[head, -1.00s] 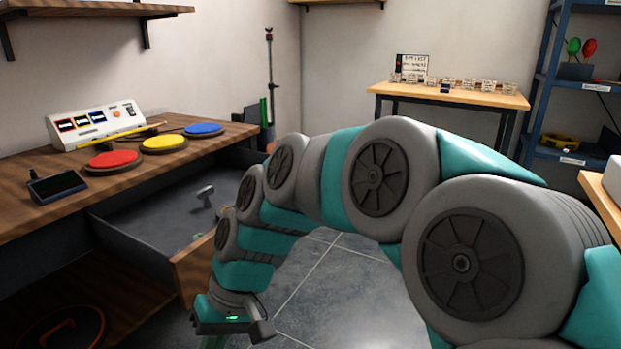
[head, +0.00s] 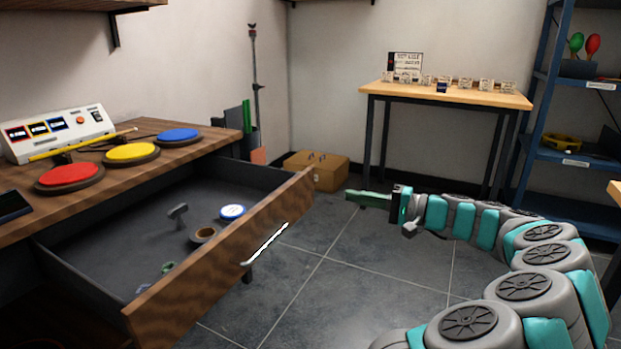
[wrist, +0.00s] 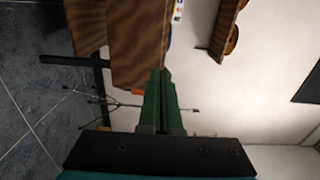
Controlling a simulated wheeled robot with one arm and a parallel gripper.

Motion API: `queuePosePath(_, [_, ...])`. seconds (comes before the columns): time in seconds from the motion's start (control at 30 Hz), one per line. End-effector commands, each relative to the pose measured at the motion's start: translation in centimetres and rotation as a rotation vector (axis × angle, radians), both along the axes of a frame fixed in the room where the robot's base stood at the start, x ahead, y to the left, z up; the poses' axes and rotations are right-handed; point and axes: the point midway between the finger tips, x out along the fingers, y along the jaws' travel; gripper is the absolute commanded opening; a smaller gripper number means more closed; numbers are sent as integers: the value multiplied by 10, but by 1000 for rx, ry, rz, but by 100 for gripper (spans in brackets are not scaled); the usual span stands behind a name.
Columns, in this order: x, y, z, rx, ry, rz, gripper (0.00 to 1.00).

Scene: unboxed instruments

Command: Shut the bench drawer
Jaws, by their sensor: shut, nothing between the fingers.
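The bench drawer (head: 215,262) is pulled out from under the wooden bench (head: 200,152) in the head view. Its wooden front carries a pale bar handle (head: 265,244). Inside lie a roll of tape, a blue-and-white round thing and a few small items. My gripper (head: 350,196) is to the right of the drawer front, apart from it, pointing left. Its green fingers are together and empty. In the wrist view, my gripper (wrist: 162,75) points toward brown wooden surfaces; I cannot tell which part of the bench they are.
Red, yellow and blue pads (head: 131,152) and a white console (head: 58,133) are on the bench. A cardboard box (head: 316,171) sits on the floor behind the drawer's far end. A light table (head: 450,95) stands at the back. The tiled floor (head: 330,285) before the drawer is clear.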

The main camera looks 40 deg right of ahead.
Motion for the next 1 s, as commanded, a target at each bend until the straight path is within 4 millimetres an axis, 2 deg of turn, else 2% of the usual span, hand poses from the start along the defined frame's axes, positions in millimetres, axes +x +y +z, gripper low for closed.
queuePosePath(0.07, [-4, -9, -2, 6, -7, -21, 0])
queuePosePath(0.17, [1, -8, -2, 7, -9, -24, 0])
queuePosePath(0.27, [13, -2, -2, 7, -8, -21, 0])
queuePosePath(0.7, [92, 32, -3, 6, -5, -18, 0])
queuePosePath(1.0, [122, 44, -3, 6, -6, -19, 0])
